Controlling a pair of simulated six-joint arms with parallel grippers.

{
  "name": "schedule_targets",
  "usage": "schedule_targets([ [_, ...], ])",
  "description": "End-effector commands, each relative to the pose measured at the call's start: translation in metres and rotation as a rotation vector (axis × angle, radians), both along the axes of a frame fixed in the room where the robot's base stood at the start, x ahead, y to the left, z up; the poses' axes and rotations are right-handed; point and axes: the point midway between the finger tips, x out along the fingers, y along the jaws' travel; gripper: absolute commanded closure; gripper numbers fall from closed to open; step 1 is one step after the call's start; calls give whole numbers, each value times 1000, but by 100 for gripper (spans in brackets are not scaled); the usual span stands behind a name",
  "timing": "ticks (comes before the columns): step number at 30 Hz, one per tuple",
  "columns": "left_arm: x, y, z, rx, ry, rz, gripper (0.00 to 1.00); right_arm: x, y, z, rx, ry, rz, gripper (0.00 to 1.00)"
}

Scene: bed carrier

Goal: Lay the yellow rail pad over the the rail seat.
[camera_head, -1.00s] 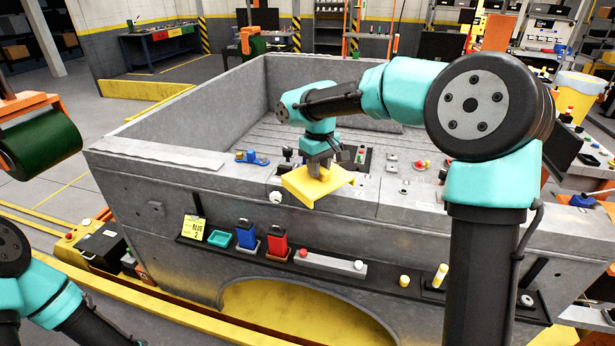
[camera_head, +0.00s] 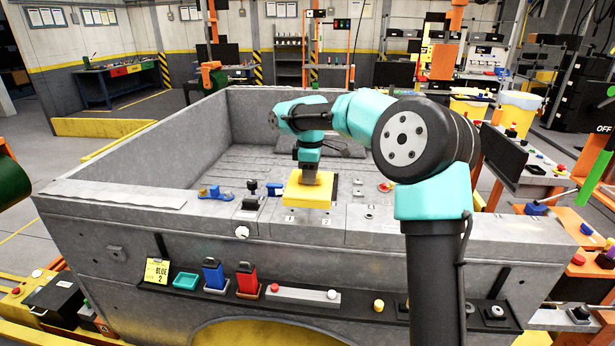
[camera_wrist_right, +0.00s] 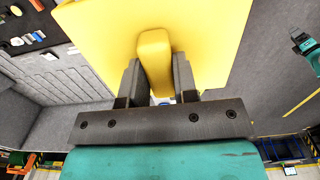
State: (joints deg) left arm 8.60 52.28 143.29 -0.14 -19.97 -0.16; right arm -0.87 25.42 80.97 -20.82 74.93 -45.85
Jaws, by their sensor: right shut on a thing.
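The yellow rail pad (camera_head: 309,192) is a flat yellow plate with a raised grip block. My right gripper (camera_head: 309,172) is shut on that block and holds the pad over the top ledge of the grey bed, near the marks 1 and 2. In the right wrist view the two fingers close on either side of the yellow block (camera_wrist_right: 154,62), with the plate (camera_wrist_right: 208,38) beyond. The rail seat cannot be made out; the pad may hide it. I cannot tell whether the pad touches the ledge. My left gripper is not in view.
The grey bed's (camera_head: 150,238) high walls stand around its slatted floor. On the ledge near the pad are a blue fitting (camera_head: 213,192) and a black knob (camera_head: 250,188). A black front shelf holds a teal tray (camera_head: 186,281), a blue block (camera_head: 213,274) and a red block (camera_head: 247,278).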

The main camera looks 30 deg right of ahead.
Motion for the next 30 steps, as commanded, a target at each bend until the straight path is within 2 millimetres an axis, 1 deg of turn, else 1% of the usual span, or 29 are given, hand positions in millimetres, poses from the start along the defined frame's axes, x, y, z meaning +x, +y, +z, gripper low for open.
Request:
schedule_targets([
  [5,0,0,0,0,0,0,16,0,0,0,0,0,0,98],
  [10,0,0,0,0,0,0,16,0,0,-7,0,1,-1,98],
  [14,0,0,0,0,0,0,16,0,0,-16,0,1,-1,98],
  [24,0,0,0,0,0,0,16,0,0,-47,-1,2,-2,98],
  [30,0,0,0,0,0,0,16,0,0,-56,-1,1,-1,98],
])
